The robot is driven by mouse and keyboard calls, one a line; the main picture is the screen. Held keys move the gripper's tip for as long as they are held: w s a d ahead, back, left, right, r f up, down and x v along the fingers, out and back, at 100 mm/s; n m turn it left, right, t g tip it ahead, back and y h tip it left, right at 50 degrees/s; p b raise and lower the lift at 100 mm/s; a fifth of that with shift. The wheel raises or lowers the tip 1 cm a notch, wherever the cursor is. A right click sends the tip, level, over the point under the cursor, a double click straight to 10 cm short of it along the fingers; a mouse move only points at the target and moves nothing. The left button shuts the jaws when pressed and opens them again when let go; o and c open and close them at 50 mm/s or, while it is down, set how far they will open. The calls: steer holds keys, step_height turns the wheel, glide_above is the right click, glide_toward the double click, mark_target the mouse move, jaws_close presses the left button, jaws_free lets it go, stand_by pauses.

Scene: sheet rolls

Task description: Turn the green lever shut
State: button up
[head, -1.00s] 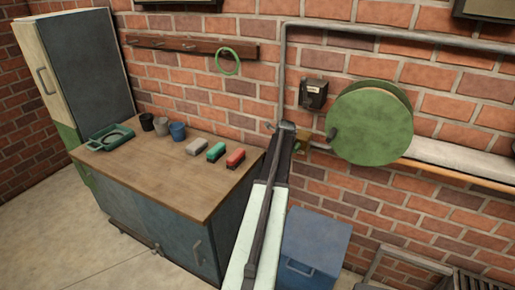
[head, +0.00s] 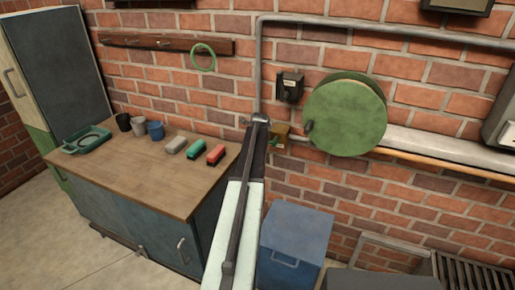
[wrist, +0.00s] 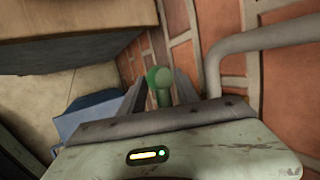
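The green lever (wrist: 160,80) shows in the wrist view as a rounded green knob on a short stem, between my two dark fingers. My gripper (wrist: 161,76) is open, with one finger on each side of the lever; I cannot tell if either touches it. In the head view my gripper (head: 260,117) is by the brick wall, just left of a brass-coloured valve body (head: 280,136) on the pipe. The lever is mostly hidden there behind my arm, with only a small green bit near the valve.
A green hose reel (head: 345,115) hangs right of the valve, below a grey pipe (head: 380,27). A blue bin (head: 297,240) stands below. A wooden-topped workbench (head: 150,180) with cups and several small items is at left.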

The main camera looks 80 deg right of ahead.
steer(key=shift+s, duration=0.2)
steer(key=w+p+v, duration=0.1)
steer(key=p+v, duration=0.5)
steer(key=v, duration=0.1)
steer(key=shift+s+a+r, duration=0.3)
steer(key=shift+s, duration=0.2)
